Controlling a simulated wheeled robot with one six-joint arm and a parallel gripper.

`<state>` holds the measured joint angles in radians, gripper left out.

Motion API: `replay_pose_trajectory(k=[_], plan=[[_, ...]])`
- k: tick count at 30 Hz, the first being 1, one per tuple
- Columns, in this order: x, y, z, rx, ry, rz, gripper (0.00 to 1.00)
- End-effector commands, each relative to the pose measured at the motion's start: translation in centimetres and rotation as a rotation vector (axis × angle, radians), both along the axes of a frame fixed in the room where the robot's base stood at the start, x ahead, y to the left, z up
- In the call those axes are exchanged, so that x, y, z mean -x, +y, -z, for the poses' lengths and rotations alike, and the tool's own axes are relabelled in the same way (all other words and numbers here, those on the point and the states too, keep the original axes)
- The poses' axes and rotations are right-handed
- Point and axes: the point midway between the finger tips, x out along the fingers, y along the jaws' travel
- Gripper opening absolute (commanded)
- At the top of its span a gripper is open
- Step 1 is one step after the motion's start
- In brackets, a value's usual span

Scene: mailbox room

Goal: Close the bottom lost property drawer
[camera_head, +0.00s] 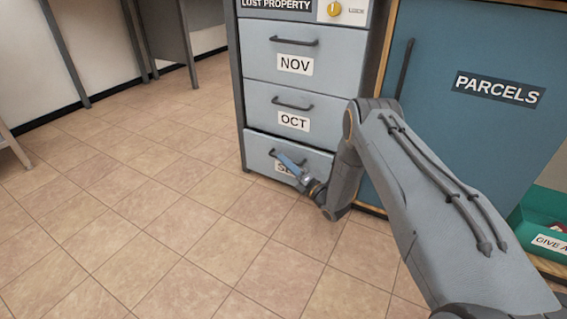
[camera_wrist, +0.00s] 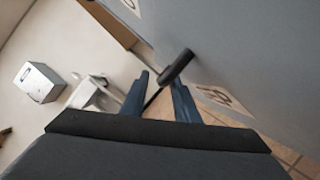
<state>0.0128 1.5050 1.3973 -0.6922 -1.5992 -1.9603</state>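The grey lost property cabinet (camera_head: 239,95) has drawers labelled NOV (camera_head: 262,55), OCT (camera_head: 262,98) and a bottom drawer (camera_head: 257,153), whose label is mostly hidden by my gripper. The bottom drawer looks near flush, with a dark line along its top edge; I cannot tell exactly how far out it is. My gripper (camera_head: 287,162) is at this drawer's front, over its handle area. In the wrist view my gripper (camera_wrist: 159,88) has its two fingers apart, with a dark handle (camera_wrist: 177,65) showing between and just beyond the tips. Contact with the handle is unclear.
A blue PARCELS door (camera_head: 440,60) stands right of the drawers, behind my arm. A green bin (camera_head: 535,222) is at the far right. A grey desk or table (camera_head: 165,30) stands at the back left. The tiled floor (camera_head: 130,220) in front and left is clear.

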Motion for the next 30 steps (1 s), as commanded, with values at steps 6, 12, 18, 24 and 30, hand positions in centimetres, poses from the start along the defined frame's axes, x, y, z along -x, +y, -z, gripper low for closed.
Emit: replay_pose_trajectory(k=[6, 12, 18, 24, 30], plan=[[-1.5, 0.9, -0.3, -0.001, 0.0, 0.003, 0.28], [-1.5, 0.9, -0.4, 0.0, 0.001, 0.004, 0.28], [-1.5, 0.9, -0.4, 0.0, 0.001, 0.004, 0.0], [-1.5, 0.9, -0.4, 0.0, 0.001, 0.004, 0.0], [-2.3, -0.2, -0.4, 0.001, 0.001, 0.004, 0.0]])
